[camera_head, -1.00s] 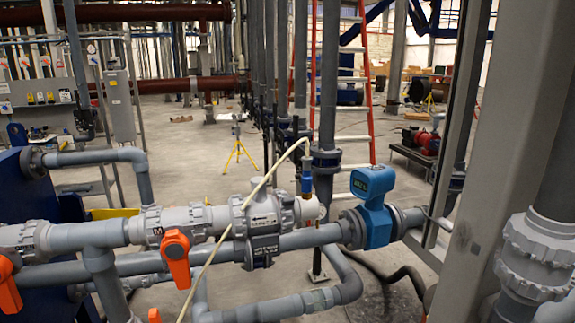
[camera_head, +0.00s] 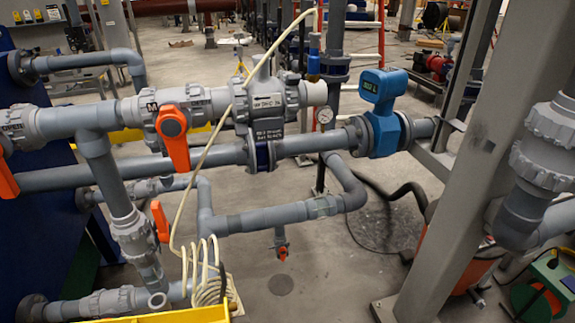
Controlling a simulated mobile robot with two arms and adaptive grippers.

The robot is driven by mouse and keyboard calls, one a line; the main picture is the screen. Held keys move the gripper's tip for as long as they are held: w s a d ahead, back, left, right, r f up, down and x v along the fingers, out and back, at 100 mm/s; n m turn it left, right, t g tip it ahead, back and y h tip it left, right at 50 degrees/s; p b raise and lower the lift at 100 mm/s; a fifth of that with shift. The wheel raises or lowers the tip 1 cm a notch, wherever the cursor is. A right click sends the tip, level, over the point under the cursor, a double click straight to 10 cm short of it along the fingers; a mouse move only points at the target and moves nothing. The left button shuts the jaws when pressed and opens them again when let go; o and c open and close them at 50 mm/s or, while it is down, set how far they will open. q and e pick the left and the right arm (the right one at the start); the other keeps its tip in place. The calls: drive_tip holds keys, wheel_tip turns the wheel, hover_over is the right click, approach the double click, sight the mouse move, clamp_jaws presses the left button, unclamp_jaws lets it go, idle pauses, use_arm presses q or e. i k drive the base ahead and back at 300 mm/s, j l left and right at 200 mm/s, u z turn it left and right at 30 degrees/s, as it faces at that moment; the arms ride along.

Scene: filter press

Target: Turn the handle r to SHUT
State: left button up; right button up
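Several orange valve handles show on the grey pipework. One orange handle (camera_head: 174,138) hangs down and slightly tilted from the upper pipe, beside a label that looks like M. A lower orange handle (camera_head: 160,221) sits near the vertical pipe. A small orange handle (camera_head: 282,253) is on a short stub below the lower pipe. I cannot make out which one is labelled r. Neither of my grippers is in view.
A pale hose (camera_head: 197,172) crosses in front, coiling near a yellow edge (camera_head: 185,314) at the bottom. A grey column (camera_head: 470,190) stands right. The floor (camera_head: 300,285) behind is partly clear.

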sight(283, 250)
drive_tip(key=i+l, duration=0.1)
drive_tip(key=l, duration=0.3)
drive_tip(key=i+l+u, duration=0.15)
drive_tip(key=l, duration=0.65)
drive_tip(key=u, duration=1.45)
drive_tip(key=i+l, duration=0.05)
